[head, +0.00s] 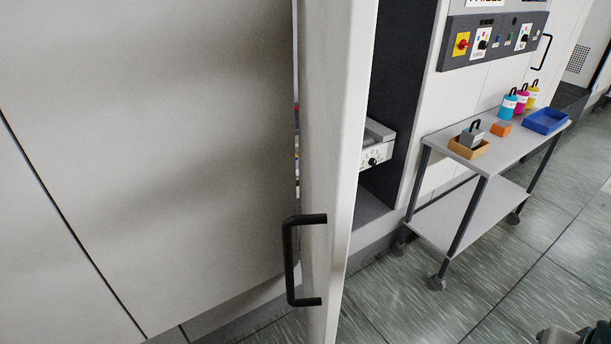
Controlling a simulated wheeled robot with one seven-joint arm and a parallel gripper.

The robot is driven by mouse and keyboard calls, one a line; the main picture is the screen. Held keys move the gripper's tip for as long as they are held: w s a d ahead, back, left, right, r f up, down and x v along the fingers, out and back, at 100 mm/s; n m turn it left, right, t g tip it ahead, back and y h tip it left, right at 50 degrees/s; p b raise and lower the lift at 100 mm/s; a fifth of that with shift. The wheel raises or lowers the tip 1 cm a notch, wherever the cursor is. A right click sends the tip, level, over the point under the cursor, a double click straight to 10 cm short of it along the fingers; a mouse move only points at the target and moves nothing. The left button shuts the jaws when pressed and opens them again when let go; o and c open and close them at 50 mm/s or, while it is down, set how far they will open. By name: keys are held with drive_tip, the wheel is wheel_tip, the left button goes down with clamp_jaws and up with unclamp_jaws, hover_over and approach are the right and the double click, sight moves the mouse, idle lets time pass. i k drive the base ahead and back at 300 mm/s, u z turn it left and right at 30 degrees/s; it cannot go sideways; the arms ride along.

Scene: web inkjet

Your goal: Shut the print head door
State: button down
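The print head door (335,150) stands open in the head view, a tall cream panel seen almost edge-on and jutting toward me. Its black bar handle (289,262) sticks out to the left from its lower part. Right of the door is the dark opening of the cabinet, with a grey and white unit (376,150) partly showing inside. The door hides the rest of the opening. My gripper cannot be made out. Only a cut-off dark and grey piece shows in the bottom right corner, well apart from the door, and I cannot tell what it is.
A large cream machine panel (150,150) fills the left. A wheeled grey cart (470,215) stands right of the opening, carrying several bottles, a blue tray (545,121) and a tan box (468,148). A control panel (490,41) is above it. The floor (520,265) in front is clear.

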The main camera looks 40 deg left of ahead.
sight(335, 38)
drive_tip(key=k, duration=0.6)
drive_tip(key=u, duration=1.25)
drive_tip(key=i, duration=0.5)
drive_tip(key=z, duration=1.4)
drive_tip(key=k, duration=1.3)
drive_tip(key=u, duration=1.7)
drive_tip(key=i, duration=0.5)
